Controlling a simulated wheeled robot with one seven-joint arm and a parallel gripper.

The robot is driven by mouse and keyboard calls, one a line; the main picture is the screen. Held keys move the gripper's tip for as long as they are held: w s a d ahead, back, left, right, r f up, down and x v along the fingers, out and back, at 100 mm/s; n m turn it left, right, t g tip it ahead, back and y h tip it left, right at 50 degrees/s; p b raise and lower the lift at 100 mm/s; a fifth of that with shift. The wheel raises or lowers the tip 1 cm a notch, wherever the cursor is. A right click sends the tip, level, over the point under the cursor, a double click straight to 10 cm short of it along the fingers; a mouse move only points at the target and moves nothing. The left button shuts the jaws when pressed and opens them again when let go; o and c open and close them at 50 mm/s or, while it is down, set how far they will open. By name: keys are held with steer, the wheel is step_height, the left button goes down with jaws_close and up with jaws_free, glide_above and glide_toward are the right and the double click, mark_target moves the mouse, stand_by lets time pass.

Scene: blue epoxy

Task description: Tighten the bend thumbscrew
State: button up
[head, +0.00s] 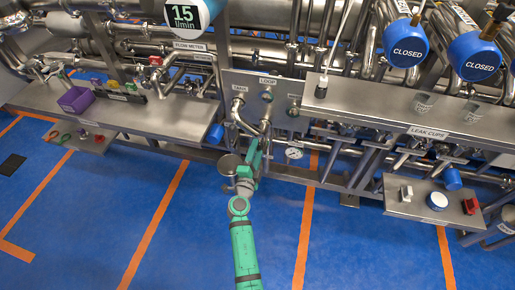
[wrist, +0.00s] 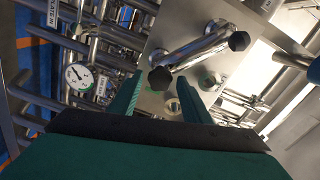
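The steel swing bend (wrist: 200,47) is a U-shaped pipe on a flat steel panel (wrist: 222,68). A black lobed thumbscrew (wrist: 160,79) sits at its nearer end and a second black thumbscrew (wrist: 239,41) at its far end. My gripper (wrist: 158,80) is open, with its green fingers apart; the nearer thumbscrew appears between the tips, seemingly beyond them. I cannot tell the exact gap. In the head view my gripper (head: 256,147) is just below the bend (head: 247,117), and my arm partly covers that area.
A pressure gauge (wrist: 79,76) and pipes lie left of the fingers in the wrist view. In the head view a steel shelf (head: 395,112) juts out at the right, and another shelf (head: 150,116) holds a purple box (head: 76,100).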

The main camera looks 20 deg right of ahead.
steer(key=shift+v, duration=3)
steer(key=v, duration=1.1)
